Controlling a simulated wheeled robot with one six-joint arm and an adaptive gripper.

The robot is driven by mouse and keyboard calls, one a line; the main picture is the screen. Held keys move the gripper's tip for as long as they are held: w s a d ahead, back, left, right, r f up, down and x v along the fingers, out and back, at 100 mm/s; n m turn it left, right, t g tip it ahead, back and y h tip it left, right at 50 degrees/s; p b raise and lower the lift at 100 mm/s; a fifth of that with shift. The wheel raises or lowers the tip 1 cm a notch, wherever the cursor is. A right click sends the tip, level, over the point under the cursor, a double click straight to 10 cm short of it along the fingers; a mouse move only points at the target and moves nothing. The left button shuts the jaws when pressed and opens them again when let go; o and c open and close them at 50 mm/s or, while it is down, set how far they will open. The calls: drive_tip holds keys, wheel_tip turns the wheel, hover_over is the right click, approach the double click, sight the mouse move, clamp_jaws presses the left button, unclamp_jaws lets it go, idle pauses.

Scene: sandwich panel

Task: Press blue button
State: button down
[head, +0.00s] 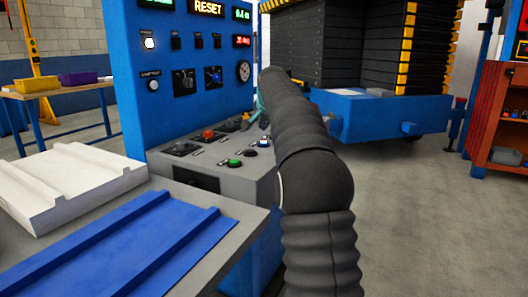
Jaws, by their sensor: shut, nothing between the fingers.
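The blue button (264,142) is a small round cap on the sloping grey console (205,180), close to the left side of my black ribbed arm. A green button (235,162) lies nearer and to its left, and a red button (208,134) lies farther back on the left. My arm reaches up and away past the console's right side. Only a small teal part of my gripper (260,106) shows beside the arm's far end, above and beyond the blue button. Its fingers are mostly hidden, and I see nothing held. Contact with the console cannot be made out.
A blue upright panel (205,90) with displays, switches and a gauge stands behind the console. A grey table at left bears a white ribbed panel (65,180) and a blue ribbed sheet (125,245). A blue-based press stands behind right. Floor at right (430,220) is clear.

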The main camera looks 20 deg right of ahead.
sight(264, 143)
drive_tip(key=shift+f+b, duration=0.55)
drive_tip(key=shift+f, duration=0.9)
drive_tip(key=shift+f, duration=0.4)
drive_tip(key=shift+f+b, duration=0.4)
drive_tip(key=shift+f, duration=0.1)
idle(1.1)
drive_tip(key=shift+r, duration=0.1)
drive_tip(key=shift+r+p, duration=0.8)
drive_tip(key=shift+p, duration=0.15)
wheel_tip(264, 143, up, 5)
drive_tip(key=p, duration=0.5)
